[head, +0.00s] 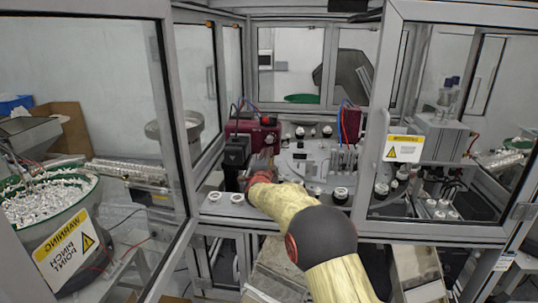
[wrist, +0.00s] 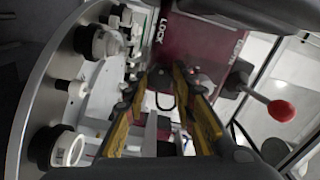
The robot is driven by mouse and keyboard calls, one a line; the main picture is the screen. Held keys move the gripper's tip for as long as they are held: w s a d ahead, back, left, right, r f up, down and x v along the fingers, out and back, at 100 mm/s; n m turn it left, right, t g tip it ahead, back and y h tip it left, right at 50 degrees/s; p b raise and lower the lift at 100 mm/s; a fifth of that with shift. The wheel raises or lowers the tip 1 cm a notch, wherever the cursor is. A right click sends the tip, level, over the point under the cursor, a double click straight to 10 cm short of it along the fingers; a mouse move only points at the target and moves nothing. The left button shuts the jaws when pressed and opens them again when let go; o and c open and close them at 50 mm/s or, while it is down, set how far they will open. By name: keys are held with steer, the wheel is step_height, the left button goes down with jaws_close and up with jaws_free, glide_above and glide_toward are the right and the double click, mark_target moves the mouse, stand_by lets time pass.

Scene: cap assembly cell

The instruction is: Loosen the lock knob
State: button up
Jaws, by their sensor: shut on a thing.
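A maroon block (wrist: 200,38) carries the printed words LOCK and OPEN in the wrist view. It also shows in the head view (head: 268,133), beyond my arm. My gripper (wrist: 163,78) reaches to the front of this block. Its yellow-edged fingers stand on both sides of a small part below the lettering and are shut on it. This part appears to be the lock knob (wrist: 161,80); the fingers hide much of it, and its turn angle cannot be read. In the head view my arm hides most of the gripper.
A lever with a red ball (wrist: 281,110) sticks out right of the fingers. A round plate (wrist: 60,90) with white caps and fixtures lies to the left. The cell's frame posts and glass doors flank my arm; a warning-labelled bowl (head: 55,230) stands left.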

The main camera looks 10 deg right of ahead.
steer(key=shift+f+n+p, duration=0.15)
steer(key=shift+n+p, duration=2.05)
steer(key=shift+n, duration=2.1)
steer(key=o, duration=0.8)
steer(key=shift+a, duration=0.1)
steer(key=o, duration=0.4)
steer(key=shift+c, duration=0.2)
steer(key=shift+s, duration=0.1)
steer(key=v, duration=1.1)
steer(key=shift+s, duration=0.35)
steer(key=shift+a, duration=0.1)
